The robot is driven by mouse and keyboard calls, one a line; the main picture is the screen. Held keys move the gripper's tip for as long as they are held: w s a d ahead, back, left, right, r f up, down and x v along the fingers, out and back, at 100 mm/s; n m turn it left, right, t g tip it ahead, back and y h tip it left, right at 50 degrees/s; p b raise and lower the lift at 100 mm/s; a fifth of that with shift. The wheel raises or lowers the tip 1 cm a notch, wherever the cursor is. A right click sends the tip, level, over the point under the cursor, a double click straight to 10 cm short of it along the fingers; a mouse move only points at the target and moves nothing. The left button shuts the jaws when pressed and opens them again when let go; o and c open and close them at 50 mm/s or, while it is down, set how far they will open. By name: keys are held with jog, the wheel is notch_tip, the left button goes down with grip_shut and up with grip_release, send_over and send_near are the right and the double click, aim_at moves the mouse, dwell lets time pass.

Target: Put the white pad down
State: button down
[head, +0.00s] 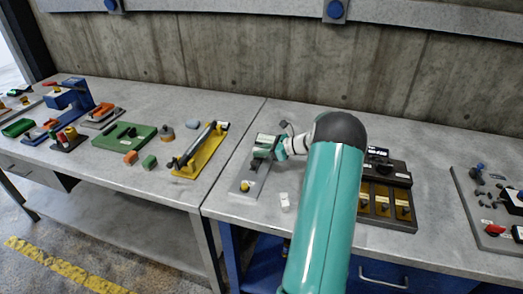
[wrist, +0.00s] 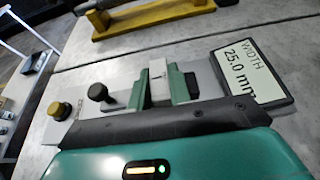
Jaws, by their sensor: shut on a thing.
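My gripper (wrist: 160,90) is low over a grey measuring fixture on the right bench. In the wrist view its two green fingers are shut on the white pad (wrist: 158,72), a small pale piece between them. Whether the pad's underside touches the fixture is hidden. In the head view my gripper (head: 281,149) is beside the fixture's display, and the held pad cannot be made out. The fixture (head: 243,187) has a yellow knob, a black knob (wrist: 97,92) and a display (wrist: 247,72) reading width 25.0 mm.
A small white block (head: 285,202) lies on the bench in front of my gripper. A dark box with yellow compartments (head: 386,206) stands to the right, partly behind my arm. A yellow stand with a dark cylinder (head: 200,152) is on the left bench. Bare bench surrounds the white block.

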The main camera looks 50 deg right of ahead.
jog(key=shift+f, duration=0.35)
